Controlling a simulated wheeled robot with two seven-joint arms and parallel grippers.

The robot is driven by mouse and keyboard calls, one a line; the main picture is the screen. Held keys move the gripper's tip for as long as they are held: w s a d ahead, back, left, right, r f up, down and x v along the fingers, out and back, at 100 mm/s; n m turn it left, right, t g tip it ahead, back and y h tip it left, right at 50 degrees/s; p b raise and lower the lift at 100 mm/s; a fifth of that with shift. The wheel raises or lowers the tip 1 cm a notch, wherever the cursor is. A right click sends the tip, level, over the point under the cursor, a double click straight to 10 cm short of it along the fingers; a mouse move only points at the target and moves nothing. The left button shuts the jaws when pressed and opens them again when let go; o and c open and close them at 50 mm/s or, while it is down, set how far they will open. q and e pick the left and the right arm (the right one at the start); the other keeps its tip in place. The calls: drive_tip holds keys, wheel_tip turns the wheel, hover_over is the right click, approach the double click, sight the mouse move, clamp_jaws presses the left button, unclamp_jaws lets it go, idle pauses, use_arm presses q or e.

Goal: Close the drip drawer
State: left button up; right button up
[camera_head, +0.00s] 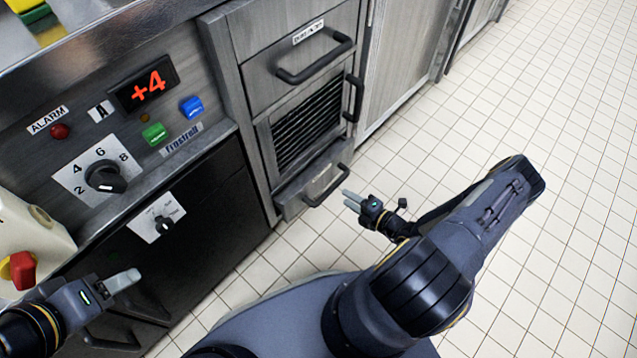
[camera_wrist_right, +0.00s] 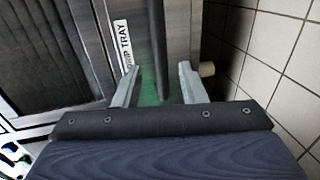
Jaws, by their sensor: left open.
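The drip drawer (camera_head: 292,204) is the low grey drawer under the louvred grille in the head view. Its front appears to stand out a little from the cabinet. Its dark bar handle (camera_head: 328,188) faces my right gripper (camera_head: 350,198), which is just to the right of it. In the right wrist view, a label reading "TRAY" in part (camera_wrist_right: 123,42) marks the drawer front. The right fingers are apart (camera_wrist_right: 161,84), with the dark handle bar (camera_wrist_right: 160,40) between or just beyond them; contact cannot be told. My left gripper (camera_head: 124,279) is open and empty, away at the lower left.
Above the drip drawer are the louvred grille (camera_head: 306,122) and a closed upper drawer (camera_head: 290,62) with its own handle. A control panel (camera_head: 62,152) with knobs and a red +4 display is at left. The tiled floor (camera_head: 540,110) at right is clear.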

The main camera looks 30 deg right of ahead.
sight(332, 187)
drive_tip(key=b+x, duration=0.2)
drive_tip(key=x, duration=0.5)
drive_tip(key=shift+w+a, duration=0.1)
drive_tip(key=shift+w, duration=0.25)
drive_tip(key=shift+c, duration=0.4)
clamp_jaws()
